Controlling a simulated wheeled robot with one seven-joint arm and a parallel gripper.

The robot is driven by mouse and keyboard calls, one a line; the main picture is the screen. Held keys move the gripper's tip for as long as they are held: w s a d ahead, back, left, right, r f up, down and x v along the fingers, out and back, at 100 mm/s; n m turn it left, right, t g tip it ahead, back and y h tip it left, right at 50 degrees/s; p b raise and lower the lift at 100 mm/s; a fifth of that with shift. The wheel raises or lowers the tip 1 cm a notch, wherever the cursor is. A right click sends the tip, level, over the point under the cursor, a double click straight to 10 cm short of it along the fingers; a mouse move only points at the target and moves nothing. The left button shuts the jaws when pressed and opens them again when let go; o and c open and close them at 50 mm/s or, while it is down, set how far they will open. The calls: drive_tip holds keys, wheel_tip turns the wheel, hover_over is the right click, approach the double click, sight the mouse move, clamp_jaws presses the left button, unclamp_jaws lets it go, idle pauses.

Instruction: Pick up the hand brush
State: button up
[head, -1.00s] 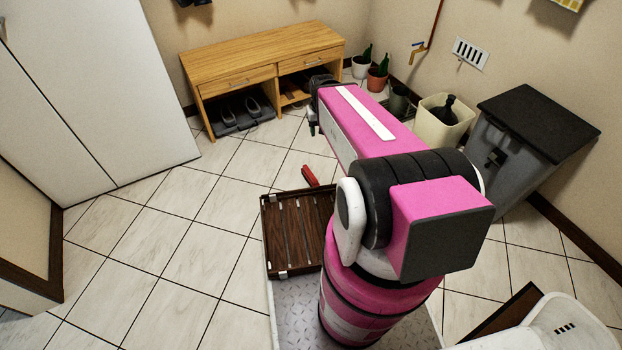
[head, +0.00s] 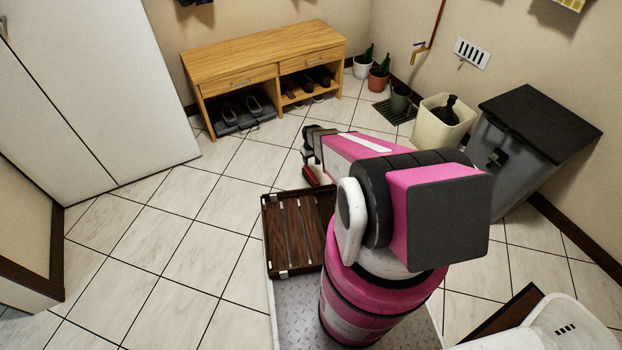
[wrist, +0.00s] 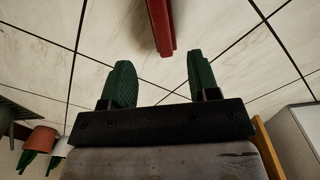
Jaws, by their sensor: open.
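The hand brush shows as a red handle (head: 311,176) on the floor tiles in the head view, just beyond the wooden tray. Part of it is hidden behind my arm. In the wrist view the red brush (wrist: 160,27) enters from the top edge, and its end lies ahead of the gap between my fingertips. My gripper (wrist: 160,80) has two green padded fingers, spread apart with nothing between them. In the head view my gripper (head: 308,148) is just above and beside the brush, seen from behind and small.
A brown slatted tray (head: 267,225) sits at my front. A wooden shoe bench (head: 225,62) with shoes stands at the back. Floor at left is clear.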

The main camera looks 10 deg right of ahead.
sight(311, 172)
wheel_tip(311, 172, down, 11)
drive_tip(key=shift+f, duration=0.15)
idle(0.5)
clamp_jaws()
drive_tip(key=shift+r, duration=0.55)
wheel_tip(311, 172, up, 4)
drive_tip(key=shift+s+f, duration=0.1)
drive_tip(key=shift+f, duration=0.1)
drive_tip(key=s+a+r, duration=0.6)
drive_tip(key=a, duration=0.4)
drive_tip(key=shift+r, duration=0.2)
